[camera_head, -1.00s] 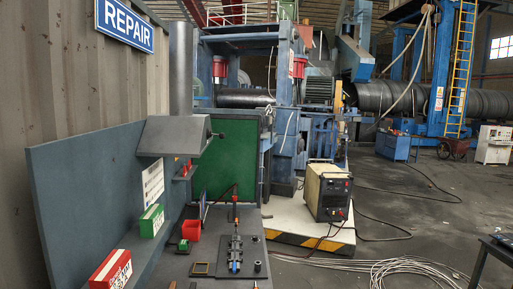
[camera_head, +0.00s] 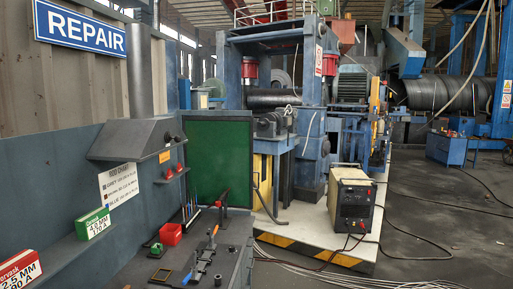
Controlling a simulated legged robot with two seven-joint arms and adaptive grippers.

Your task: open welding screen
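A green welding screen (camera_head: 220,157) stands upright in a dark frame behind the far end of the workbench. It is a flat panel and appears spread out, facing me. The bench partly hides its lower edge. Neither of my grippers shows in the camera_head view.
A grey workbench (camera_head: 232,262) with a red bin (camera_head: 171,234), tools and rods runs along the left. A fume hood (camera_head: 135,139) hangs over it. A welding machine (camera_head: 352,202) stands on a striped platform at centre right. Cables lie on the floor; the right floor is open.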

